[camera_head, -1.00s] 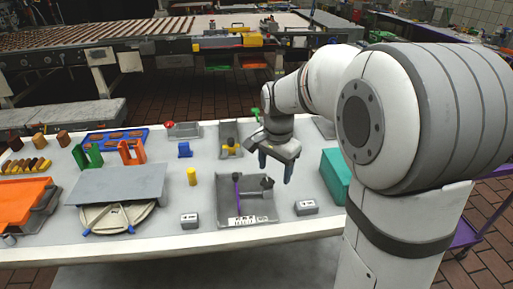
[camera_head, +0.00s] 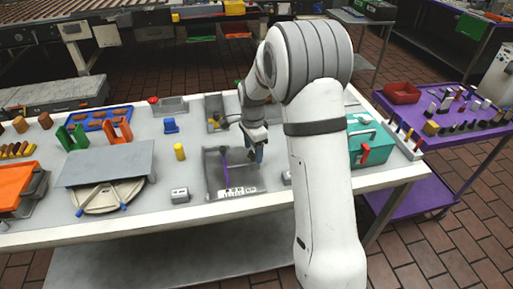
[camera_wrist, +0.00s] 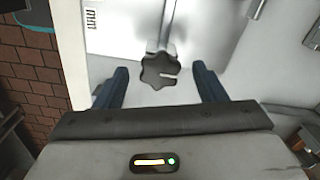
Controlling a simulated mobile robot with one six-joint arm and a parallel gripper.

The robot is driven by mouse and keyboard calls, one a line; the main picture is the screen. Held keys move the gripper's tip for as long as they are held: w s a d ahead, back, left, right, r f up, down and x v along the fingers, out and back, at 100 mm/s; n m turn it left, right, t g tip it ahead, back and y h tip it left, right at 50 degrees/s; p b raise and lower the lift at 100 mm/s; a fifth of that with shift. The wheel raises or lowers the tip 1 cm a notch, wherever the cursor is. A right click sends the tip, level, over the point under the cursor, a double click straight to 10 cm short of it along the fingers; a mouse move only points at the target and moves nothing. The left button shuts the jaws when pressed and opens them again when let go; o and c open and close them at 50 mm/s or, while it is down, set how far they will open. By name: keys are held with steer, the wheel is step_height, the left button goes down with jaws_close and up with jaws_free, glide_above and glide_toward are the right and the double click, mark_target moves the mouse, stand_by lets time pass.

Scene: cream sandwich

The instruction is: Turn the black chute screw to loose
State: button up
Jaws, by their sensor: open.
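In the wrist view the black chute screw (camera_wrist: 159,71) is a dark, lobed knob with a pale slot, at the end of a grey rod. My gripper (camera_wrist: 160,80) is open, with one blue finger on each side of the knob and a visible gap on both sides. In the head view my gripper (camera_head: 255,151) is low over the right part of the grey chute tray (camera_head: 213,183). The knob is hidden behind my gripper and arm there. A purple strip (camera_head: 225,163) stands inside the tray.
A small grey box (camera_head: 180,195) stands left of the tray, and a yellow cylinder (camera_head: 179,152) is behind it. A teal case (camera_head: 366,150) is to the right on the table. A purple cart (camera_head: 450,115) stands beyond the table's right edge.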

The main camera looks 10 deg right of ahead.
steer(key=shift+f, duration=0.25)
